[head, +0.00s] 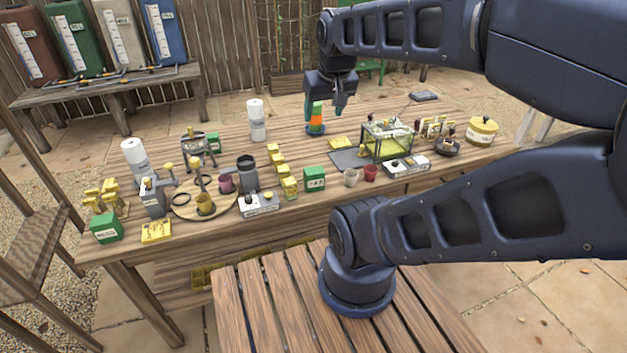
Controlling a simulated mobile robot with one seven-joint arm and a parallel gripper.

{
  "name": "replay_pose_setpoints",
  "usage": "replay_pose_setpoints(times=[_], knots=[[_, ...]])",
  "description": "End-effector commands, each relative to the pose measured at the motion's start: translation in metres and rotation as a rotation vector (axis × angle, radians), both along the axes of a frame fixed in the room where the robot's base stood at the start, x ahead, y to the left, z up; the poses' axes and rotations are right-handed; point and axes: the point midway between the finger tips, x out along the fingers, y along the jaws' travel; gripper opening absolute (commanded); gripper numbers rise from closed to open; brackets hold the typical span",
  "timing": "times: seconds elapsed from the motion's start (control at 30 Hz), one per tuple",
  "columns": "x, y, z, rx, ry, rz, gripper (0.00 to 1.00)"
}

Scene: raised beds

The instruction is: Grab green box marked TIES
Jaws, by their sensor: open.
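Several small green boxes with white labels stand on the long wooden table. One green box (314,178) is at the table's middle, right of the yellow blocks. Another green box (106,228) is at the near left corner, and a smaller green box (213,142) is farther back. The lettering is too small for me to tell which is marked TIES. My gripper (329,106) is open, pointing down over the far side of the table, away from all these boxes. It is close to an orange and green item on a blue base (316,119); contact is unclear.
A glass case (387,139) and a white device (406,165) stand right of the middle box. A round wooden tray (183,208) and white rolls (257,121) stand left. Bare tabletop lies along the front edge.

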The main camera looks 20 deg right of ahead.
Motion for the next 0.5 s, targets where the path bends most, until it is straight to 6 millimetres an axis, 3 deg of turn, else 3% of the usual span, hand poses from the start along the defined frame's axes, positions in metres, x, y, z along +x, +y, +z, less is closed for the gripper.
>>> replay_pose_setpoints(times=[0.33, 0.5], knots=[[0.001, 0.0, -0.001, -0.004, 0.003, 0.004, 0.71], [0.015, -0.004, -0.009, -0.055, 0.037, 0.052, 0.71]])
